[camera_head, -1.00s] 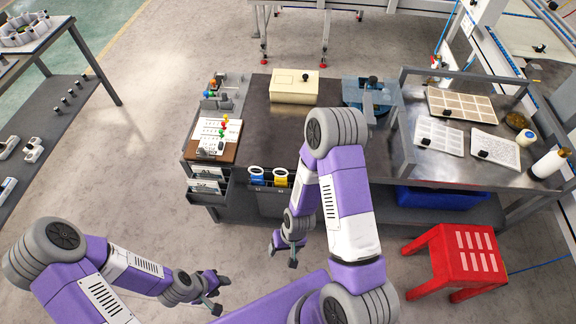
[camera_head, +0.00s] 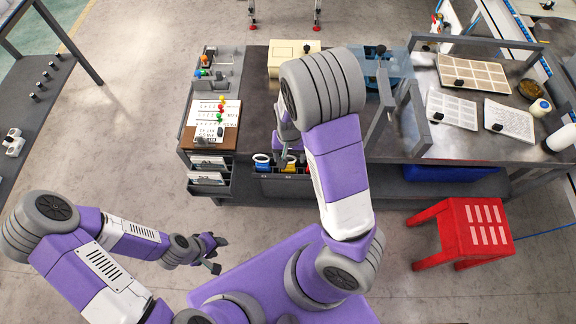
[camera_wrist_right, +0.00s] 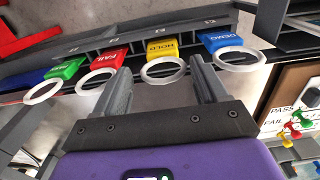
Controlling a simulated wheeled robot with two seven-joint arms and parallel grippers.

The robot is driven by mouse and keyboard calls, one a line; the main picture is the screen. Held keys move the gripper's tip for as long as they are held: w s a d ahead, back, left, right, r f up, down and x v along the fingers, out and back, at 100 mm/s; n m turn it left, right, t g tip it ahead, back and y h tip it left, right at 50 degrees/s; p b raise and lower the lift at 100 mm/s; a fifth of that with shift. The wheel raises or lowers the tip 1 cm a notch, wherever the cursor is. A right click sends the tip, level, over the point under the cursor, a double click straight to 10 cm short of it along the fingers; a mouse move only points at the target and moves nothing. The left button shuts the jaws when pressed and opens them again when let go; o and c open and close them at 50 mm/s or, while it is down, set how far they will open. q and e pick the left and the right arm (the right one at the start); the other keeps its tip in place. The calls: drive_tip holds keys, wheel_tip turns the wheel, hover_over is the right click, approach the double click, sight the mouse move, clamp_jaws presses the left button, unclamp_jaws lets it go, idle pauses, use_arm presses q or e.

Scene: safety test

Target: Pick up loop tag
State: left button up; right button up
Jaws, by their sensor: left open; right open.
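Several loop tags with white rings hang in a dark rack on the bench front. In the right wrist view they include a yellow HOLD tag (camera_wrist_right: 161,50), a red FAIL tag (camera_wrist_right: 108,60), a blue DEMO tag (camera_wrist_right: 220,42), a green tag (camera_wrist_right: 66,70) and a blue tag at the left. My right gripper (camera_wrist_right: 160,72) is open, its fingers on either side of the HOLD tag's ring in the picture; contact cannot be told. In the head view my right gripper (camera_head: 288,152) is partly hidden by its arm, at the rack. My left gripper (camera_head: 219,254) is open and empty over the floor.
The bench carries a cream box (camera_head: 288,55), a board with coloured pins (camera_head: 212,122) and a metal frame (camera_head: 378,118) right of my arm. A red stool (camera_head: 462,232) is on the floor.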

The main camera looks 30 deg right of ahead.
sight(288, 166)
wheel_tip(288, 166, down, 5)
drive_tip(key=shift+w+a+r+b, duration=0.1)
drive_tip(key=shift+r+b, duration=0.1)
drive_tip(key=shift+b, duration=0.9)
drive_tip(key=shift+r, duration=0.1)
drive_tip(key=c, duration=0.8)
